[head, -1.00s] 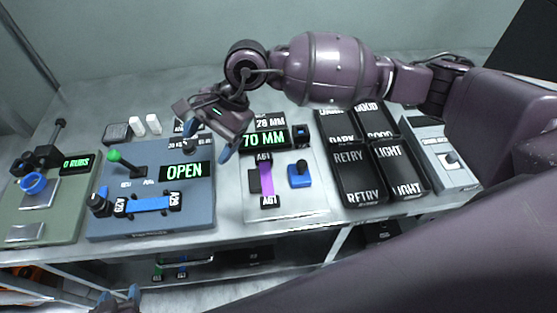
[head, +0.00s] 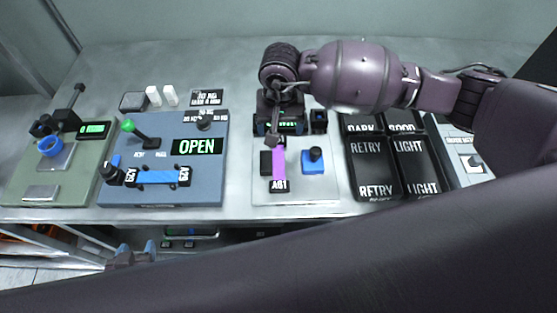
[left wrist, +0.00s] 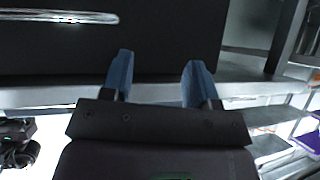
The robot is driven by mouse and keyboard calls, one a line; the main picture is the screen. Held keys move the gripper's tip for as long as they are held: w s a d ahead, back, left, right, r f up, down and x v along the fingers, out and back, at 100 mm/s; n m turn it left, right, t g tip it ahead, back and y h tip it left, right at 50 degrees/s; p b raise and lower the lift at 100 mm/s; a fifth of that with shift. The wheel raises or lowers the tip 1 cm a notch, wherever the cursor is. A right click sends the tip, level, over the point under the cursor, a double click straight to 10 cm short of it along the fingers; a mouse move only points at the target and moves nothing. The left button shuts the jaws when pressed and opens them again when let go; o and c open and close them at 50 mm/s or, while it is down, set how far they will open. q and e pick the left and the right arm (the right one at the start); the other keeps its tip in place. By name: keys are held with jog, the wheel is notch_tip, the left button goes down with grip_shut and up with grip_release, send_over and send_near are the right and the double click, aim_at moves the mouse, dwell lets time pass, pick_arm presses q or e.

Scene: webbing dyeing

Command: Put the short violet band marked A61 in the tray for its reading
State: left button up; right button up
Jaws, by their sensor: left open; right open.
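The short violet band (head: 279,163) lies on the pale measuring station, its near tag (head: 280,186) reading A61. My right gripper (head: 275,139) points down at the band's far end, hiding its far tag; I cannot tell whether it touches. It is open. The station's display (head: 290,126) is mostly covered by the gripper. Black trays stand to the right: RETRY (head: 372,168), LIGHT (head: 415,165), DARK (head: 362,122) and GOOD (head: 403,121). My left gripper (head: 132,248) is open and empty below the table's front edge; its spread blue fingertips show in the left wrist view (left wrist: 157,80).
A blue station (head: 205,180) with an OPEN display holds a blue band (head: 158,177). A green station (head: 75,180) with a blue ring stands at the far left. A blue knob block (head: 315,162) is just right of the violet band.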

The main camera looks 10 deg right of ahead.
aim_at(279, 163)
jog(key=shift+w+a+f+p, duration=0.1)
jog(key=shift+a+f+p, duration=0.1)
jog(key=shift+f, duration=1.15)
jog(key=shift+a+f+p, duration=0.1)
jog(key=shift+f+p, duration=0.1)
jog(key=shift+f, duration=1.15)
jog(key=c, duration=1.1)
jog(key=shift+r, duration=0.1)
